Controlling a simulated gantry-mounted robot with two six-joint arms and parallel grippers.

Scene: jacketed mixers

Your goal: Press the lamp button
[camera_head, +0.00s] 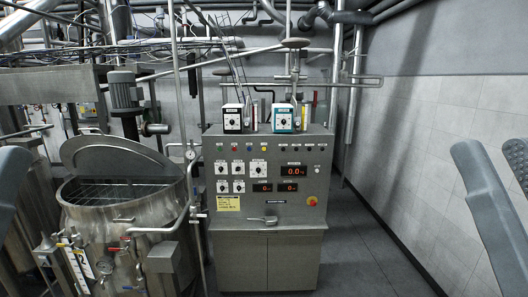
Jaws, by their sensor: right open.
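The grey control cabinet (265,258) stands in the middle, facing me. Its panel has a row of small coloured round buttons or lamps (248,149) at upper left and a row of small dark ones (295,149) at upper right. A small pale round button (317,168) sits right of the upper red display. The labels are too small to read, so I cannot tell which is the lamp button. Only a grey part of my left side (14,180) shows at the left edge.
A jacketed steel mixer (130,218) with a raised lid stands left of the cabinet, its pipe and valves beside the panel. A red and yellow knob (312,201) sits lower right. Floor at right is clear.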

